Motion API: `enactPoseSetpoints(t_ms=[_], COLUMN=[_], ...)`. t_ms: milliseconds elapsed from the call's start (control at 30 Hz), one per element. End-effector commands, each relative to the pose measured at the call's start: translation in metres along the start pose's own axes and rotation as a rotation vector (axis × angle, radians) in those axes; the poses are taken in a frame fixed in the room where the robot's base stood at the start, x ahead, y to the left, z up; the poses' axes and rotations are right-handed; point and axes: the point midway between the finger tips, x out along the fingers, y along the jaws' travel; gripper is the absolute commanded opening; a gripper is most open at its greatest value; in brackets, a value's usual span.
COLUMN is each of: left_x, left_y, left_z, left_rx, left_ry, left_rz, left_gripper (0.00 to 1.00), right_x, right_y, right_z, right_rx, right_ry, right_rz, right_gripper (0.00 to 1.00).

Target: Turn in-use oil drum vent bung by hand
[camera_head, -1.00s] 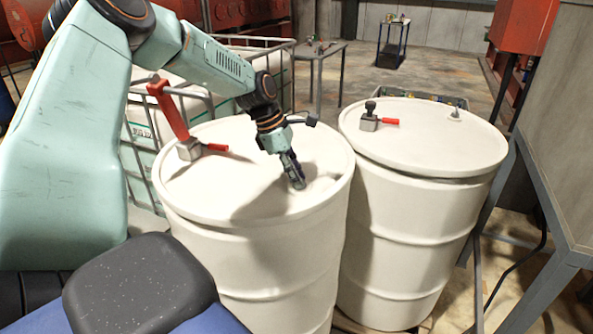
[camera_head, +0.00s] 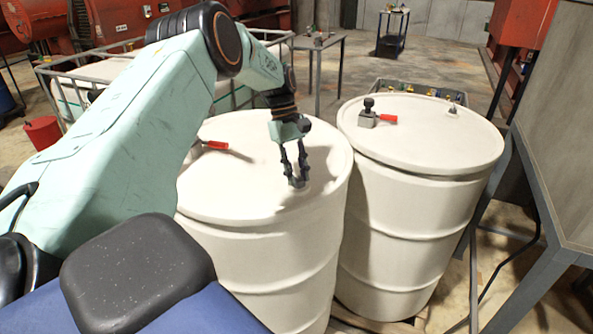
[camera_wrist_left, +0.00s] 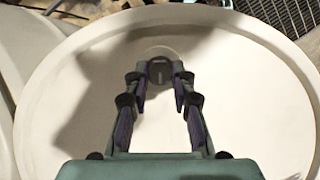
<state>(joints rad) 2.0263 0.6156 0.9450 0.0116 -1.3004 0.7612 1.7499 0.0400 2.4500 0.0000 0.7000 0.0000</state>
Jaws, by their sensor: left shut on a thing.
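The near white drum (camera_head: 262,270) stands in the middle of the head view, with its lid clear around my gripper. My left gripper (camera_head: 297,182) points down at the front right of this lid. In the left wrist view its two fingertips (camera_wrist_left: 160,82) are on either side of a small round dark vent bung (camera_wrist_left: 159,70) with a light slot, and are shut on it. In the head view the fingertips mostly hide the bung. A valve with a red lever (camera_head: 216,145) on the same lid is partly behind my left arm. My right gripper is not in view.
A second white drum (camera_head: 420,220) stands close at the right, with a red-levered valve (camera_head: 375,115) and a small pale fitting (camera_head: 453,109) on its lid. A grey metal stand (camera_head: 555,150) is further right. A caged tank (camera_head: 75,100) is behind the arm. A red bucket (camera_head: 42,131) is at left.

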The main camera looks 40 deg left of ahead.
Motion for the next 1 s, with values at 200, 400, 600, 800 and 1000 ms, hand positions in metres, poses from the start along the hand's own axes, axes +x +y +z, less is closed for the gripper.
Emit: enactPoseSetpoints(t_ms=[200, 400, 600, 800, 1000], left_x=[-0.0029, -0.0033, -0.0035, -0.0043, -0.0045], left_y=[0.0044, 0.0065, 0.0082, 0.0096, 0.0103], left_z=[-0.0008, 0.0, 0.0009, 0.0021, 0.003], left_rx=[0.191, 0.367, 0.54, 0.694, 0.811], left_ry=[0.009, 0.01, 0.011, 0.013, 0.013], left_rz=[-0.073, -0.145, -0.216, -0.279, -0.329], left_gripper=[0.0, 0.0, 0.0, 0.0, 0.0], right_x=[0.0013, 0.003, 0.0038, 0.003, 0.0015], right_y=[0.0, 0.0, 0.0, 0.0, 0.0], right_z=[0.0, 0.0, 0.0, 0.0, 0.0], right_rx=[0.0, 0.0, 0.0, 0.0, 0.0], right_ry=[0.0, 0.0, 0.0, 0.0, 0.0], right_rz=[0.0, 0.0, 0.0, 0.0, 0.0], right_gripper=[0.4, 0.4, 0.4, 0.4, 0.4])
